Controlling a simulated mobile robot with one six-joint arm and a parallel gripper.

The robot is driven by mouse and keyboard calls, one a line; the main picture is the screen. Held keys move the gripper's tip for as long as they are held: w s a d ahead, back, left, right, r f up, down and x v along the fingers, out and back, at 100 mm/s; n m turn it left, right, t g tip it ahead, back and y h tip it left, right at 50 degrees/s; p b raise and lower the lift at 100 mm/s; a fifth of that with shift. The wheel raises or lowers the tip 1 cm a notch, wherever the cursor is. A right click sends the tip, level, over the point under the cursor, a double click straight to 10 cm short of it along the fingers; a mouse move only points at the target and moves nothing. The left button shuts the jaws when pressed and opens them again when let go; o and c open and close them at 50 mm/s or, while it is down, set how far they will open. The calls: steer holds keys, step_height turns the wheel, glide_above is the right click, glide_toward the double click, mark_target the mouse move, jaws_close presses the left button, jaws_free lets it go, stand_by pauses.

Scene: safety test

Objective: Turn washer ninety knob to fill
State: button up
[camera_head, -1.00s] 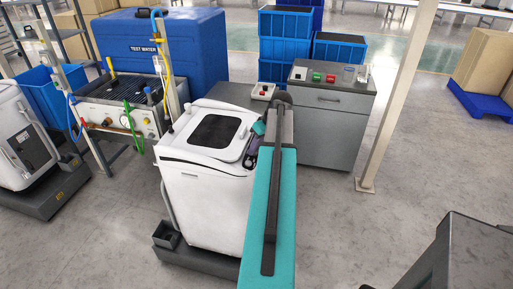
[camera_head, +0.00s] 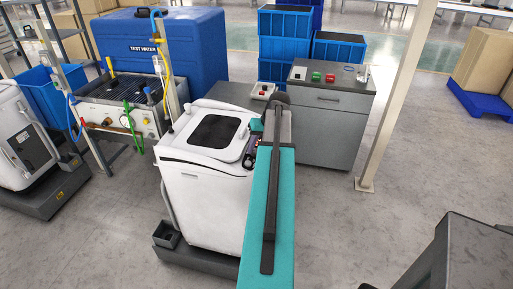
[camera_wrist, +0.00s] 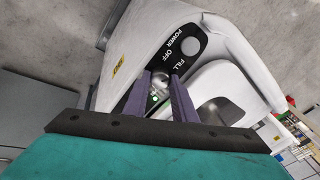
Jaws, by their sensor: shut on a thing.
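The white washer (camera_head: 203,205) stands upright in the middle of the head view, with a dark lid window on top. Its black control panel (camera_wrist: 185,47) shows in the wrist view with the words POWER, OFF and FILL and a round grey button. My gripper (camera_wrist: 159,80) has its two purple fingers on either side of a silvery knob (camera_wrist: 158,76) below the FILL word, shut on it. A small green light shows between the fingers. Which way the knob points I cannot tell. In the head view my arm hides the knob.
A grey cabinet (camera_head: 325,135) with red and green buttons stands behind on the right, beside a pale post (camera_head: 394,100). A blue TEST WATER tank (camera_head: 190,50) and a sink stand (camera_head: 118,112) are behind left. Another white washer (camera_head: 20,150) is at far left.

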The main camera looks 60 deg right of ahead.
steer(key=o, duration=1)
steer(key=shift+o, duration=0.2)
steer(key=shift+r, duration=0.15)
steer(key=b+v, duration=0.3)
steer(key=v, duration=1)
steer(key=shift+r, duration=0.3)
steer(key=shift+s, duration=0.1)
